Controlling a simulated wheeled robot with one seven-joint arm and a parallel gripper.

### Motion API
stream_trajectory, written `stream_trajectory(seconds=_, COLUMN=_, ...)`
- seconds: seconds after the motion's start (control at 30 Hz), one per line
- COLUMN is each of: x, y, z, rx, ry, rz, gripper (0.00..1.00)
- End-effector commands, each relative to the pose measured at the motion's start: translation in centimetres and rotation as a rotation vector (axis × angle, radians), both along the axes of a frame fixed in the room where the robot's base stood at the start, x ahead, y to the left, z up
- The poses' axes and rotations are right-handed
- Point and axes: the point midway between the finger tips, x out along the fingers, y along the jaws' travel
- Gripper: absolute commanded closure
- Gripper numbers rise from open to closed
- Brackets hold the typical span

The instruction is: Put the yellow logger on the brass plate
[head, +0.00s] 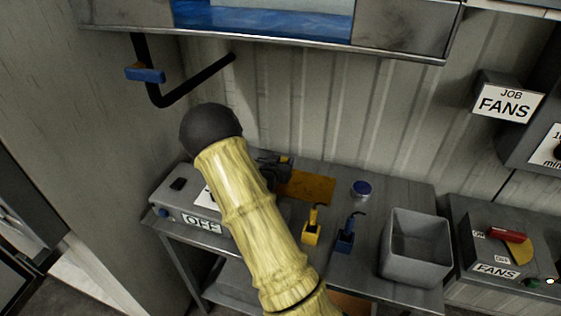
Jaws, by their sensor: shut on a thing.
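The brass plate (308,187) lies flat on the grey bench, its left end hidden by my gripper and arm. My dark gripper (274,166) is at the plate's left end, partly hidden by my arm. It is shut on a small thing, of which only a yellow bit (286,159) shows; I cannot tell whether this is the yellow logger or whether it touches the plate. A yellow device with a black hooked top (311,231) stands on the bench in front of the plate, apart from my gripper.
A similar blue device (346,237) stands right of the yellow one. A round blue-topped tin (361,188) is right of the plate. An open grey bin (416,247) and a FANS switch box (502,250) stand farther right. An OFF box (183,219) is at left.

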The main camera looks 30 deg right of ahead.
Motion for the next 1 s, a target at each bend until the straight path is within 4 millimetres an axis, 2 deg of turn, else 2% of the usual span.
stream_trajectory(seconds=0.4, x=0.0, y=-0.02, z=-0.66, rx=0.001, ry=-0.002, rz=-0.001, gripper=0.79)
stream_trajectory(seconds=0.43, x=-0.01, y=-0.01, z=-0.54, rx=0.001, ry=-0.001, rz=-0.001, gripper=0.44)
stream_trajectory(seconds=0.5, x=-0.01, y=-0.01, z=-0.51, rx=0.001, ry=-0.001, rz=-0.001, gripper=0.3)
stream_trajectory(seconds=0.53, x=-0.01, y=-0.01, z=-0.51, rx=0.001, ry=-0.001, rz=0.0, gripper=0.28)
stream_trajectory(seconds=0.9, x=-0.01, y=0.0, z=-0.11, rx=0.001, ry=-0.001, rz=-0.001, gripper=0.28)
stream_trajectory(seconds=1.0, x=-0.59, y=0.74, z=-0.04, rx=0.002, ry=0.0, rz=0.001, gripper=0.28)
